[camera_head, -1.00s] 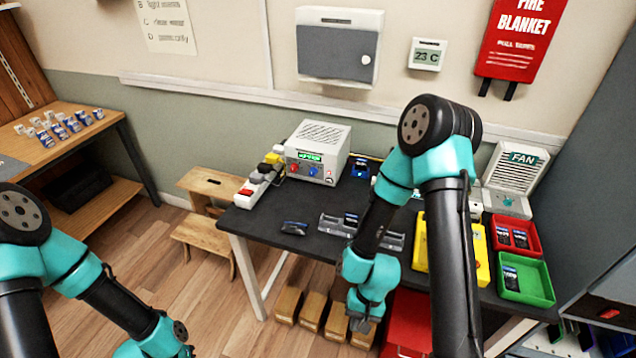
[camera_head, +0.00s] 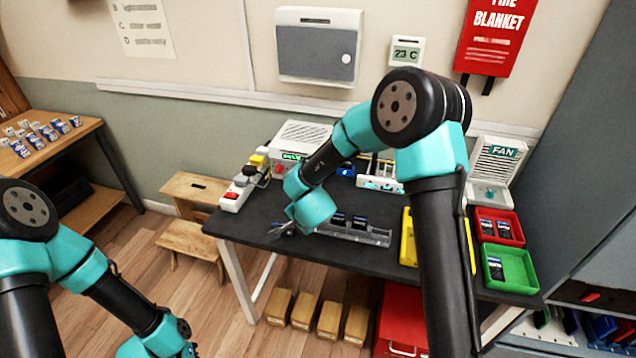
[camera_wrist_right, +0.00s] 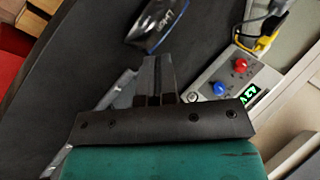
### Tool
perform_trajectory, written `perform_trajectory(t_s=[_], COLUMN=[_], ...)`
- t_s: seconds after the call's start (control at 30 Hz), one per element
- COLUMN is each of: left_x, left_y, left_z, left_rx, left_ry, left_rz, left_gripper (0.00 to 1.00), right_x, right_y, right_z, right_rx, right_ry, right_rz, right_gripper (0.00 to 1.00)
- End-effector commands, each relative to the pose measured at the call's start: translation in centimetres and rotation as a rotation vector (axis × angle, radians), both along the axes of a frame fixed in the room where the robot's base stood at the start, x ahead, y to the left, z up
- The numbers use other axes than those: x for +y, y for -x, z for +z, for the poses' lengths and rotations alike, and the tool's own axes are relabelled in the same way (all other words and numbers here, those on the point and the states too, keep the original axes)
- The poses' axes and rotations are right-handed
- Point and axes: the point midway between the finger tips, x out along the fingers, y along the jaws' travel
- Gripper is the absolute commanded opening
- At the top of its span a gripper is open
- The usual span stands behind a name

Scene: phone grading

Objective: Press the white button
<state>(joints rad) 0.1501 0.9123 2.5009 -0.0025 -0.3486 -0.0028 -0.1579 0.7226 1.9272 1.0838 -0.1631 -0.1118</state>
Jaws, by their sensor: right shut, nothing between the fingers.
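A round white button-like spot (camera_head: 346,58) shows on the grey front of the wall box (camera_head: 318,48). The power supply (camera_head: 300,140) stands at the back of the table, partly hidden by my right arm. In the right wrist view its front shows a red knob (camera_wrist_right: 240,65), a blue knob (camera_wrist_right: 220,88) and a lit green display (camera_wrist_right: 253,98); no white button is clear there. My right gripper (camera_head: 283,229) is shut and empty above the table's left front. My left gripper is out of view.
A power strip (camera_head: 232,198) with plugs lies left of the power supply. A grey phone rack (camera_head: 375,238) is right of my right gripper. A yellow tray (camera_head: 408,250), red bin (camera_head: 500,243), green bin (camera_head: 520,283) and fan unit (camera_head: 492,172) stand right.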

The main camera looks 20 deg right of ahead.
Motion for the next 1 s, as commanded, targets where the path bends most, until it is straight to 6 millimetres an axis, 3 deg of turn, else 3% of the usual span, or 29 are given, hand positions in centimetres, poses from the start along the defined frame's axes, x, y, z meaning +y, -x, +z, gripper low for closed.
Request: perform_trajectory(t_s=[0.2,0.43,0.7,1.0], left_x=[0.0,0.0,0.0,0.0], left_y=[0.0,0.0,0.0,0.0], left_z=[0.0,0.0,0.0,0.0], left_rx=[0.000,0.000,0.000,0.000], left_ry=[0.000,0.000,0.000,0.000], left_rz=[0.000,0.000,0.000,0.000], left_gripper=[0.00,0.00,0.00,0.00], right_x=[-1.7,-3.9,-5.3,-5.5], right_y=[-4.6,-7.7,-8.7,-8.7], right_z=[-1.2,-2.3,-3.1,-3.2], right_rx=[-0.074,-0.096,-0.072,-0.063], right_ry=[0.147,0.320,0.454,0.477], right_rz=[-0.183,-0.372,-0.504,-0.526], right_gripper=[0.00,0.00,0.00,0.00])
